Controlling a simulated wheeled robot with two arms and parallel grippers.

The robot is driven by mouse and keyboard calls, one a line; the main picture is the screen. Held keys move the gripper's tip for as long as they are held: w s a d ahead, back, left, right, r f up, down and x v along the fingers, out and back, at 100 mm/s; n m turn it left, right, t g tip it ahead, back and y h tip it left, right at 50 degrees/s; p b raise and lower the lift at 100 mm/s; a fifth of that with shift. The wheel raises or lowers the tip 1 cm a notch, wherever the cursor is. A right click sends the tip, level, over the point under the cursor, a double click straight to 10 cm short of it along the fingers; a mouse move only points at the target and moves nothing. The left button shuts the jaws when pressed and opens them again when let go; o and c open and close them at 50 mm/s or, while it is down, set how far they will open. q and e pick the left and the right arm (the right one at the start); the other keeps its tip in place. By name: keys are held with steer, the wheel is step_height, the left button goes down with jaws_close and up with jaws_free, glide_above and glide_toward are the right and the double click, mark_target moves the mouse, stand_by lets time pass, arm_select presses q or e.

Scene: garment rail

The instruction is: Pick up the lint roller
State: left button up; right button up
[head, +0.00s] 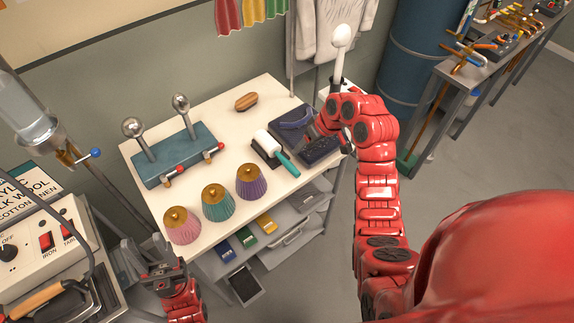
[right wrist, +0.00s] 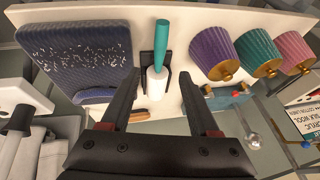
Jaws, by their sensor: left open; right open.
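The lint roller has a white roll (head: 266,141) and a teal handle (head: 287,163), and lies on the white table in a dark holder. In the right wrist view its white roll (right wrist: 157,85) is nearer my fingers, with the teal handle (right wrist: 162,42) pointing away. My right gripper (right wrist: 158,76) is open, with one finger on each side of the roll in the picture; I cannot tell the height gap. In the head view the right gripper (head: 318,132) is right of the roller, partly hidden by its arm. My left gripper (head: 145,262) is open and empty at the lower left.
Pink (head: 182,226), teal (head: 217,203) and purple (head: 251,183) pleated shades stand left of the roller. A dark, white-specked cloth piece (right wrist: 78,52) lies beside it. A wooden brush (head: 246,101) and a blue stand with metal balls (head: 174,156) are behind.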

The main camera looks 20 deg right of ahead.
steer(key=b, duration=0.5)
glide_above(288, 162)
steer(key=s+d, duration=0.2)
step_height(288, 162, down, 6)
steer(key=shift+w+a+f, duration=0.1)
steer(key=shift+a+f, duration=0.1)
steer(key=shift+f, duration=0.3)
steer(key=p+x, duration=0.2)
steer(key=x, duration=0.2)
steer(key=shift+a+p, duration=0.1)
steer(key=shift+p, duration=0.2)
steer(key=shift+w+f, duration=0.2)
steer(key=shift+f, duration=0.25)
jaws_close()
